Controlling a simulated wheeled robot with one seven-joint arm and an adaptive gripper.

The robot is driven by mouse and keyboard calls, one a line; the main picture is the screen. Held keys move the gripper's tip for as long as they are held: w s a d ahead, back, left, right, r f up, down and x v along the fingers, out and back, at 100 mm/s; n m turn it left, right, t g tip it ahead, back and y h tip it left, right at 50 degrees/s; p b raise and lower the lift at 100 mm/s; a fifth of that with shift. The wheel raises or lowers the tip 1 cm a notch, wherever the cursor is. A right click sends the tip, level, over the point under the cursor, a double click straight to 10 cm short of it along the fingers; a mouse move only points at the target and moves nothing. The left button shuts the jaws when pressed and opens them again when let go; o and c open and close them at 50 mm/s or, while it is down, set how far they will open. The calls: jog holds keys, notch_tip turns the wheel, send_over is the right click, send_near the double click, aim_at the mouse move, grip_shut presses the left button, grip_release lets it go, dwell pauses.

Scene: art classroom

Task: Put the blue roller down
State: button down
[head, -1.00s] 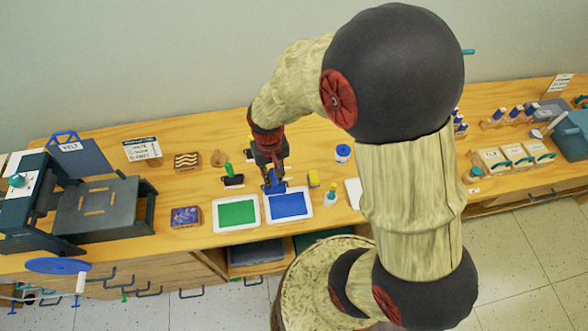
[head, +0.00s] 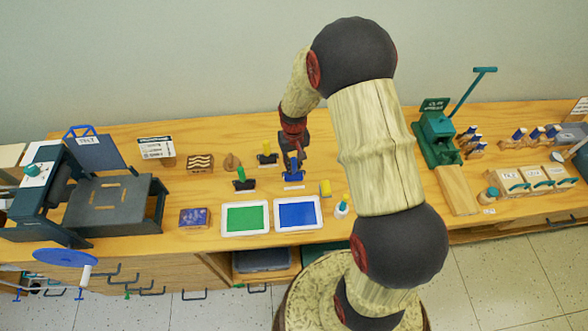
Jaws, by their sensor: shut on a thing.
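My gripper (head: 293,153) is shut on the blue roller (head: 293,172), seen in the head view behind the blue ink tray (head: 298,212). The roller hangs below the fingers, its head low near the tabletop. I cannot tell whether it touches the table. A small pale patch (head: 294,188) shows just in front of it. The green roller (head: 242,180) rests on a dark stand to the left. The yellow-handled roller (head: 267,153) rests on another dark stand, behind and left of the blue roller.
The green ink tray (head: 245,219) lies left of the blue one. A yellow block (head: 325,189) and a small bottle (head: 341,209) stand to the right. A printing press (head: 100,200) fills the left. A green lever press (head: 437,135) stands at right.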

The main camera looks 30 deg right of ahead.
aim_at(294, 169)
jog(key=shift+w+d+f, duration=0.2)
jog(key=shift+w+f, duration=0.05)
jog(key=shift+f, duration=1.55)
jog(key=shift+f+b, duration=0.25)
jog(key=shift+b, duration=0.05)
jog(key=c, duration=1.7)
grip_release()
jog(key=shift+o, duration=0.2)
jog(key=shift+r, duration=0.2)
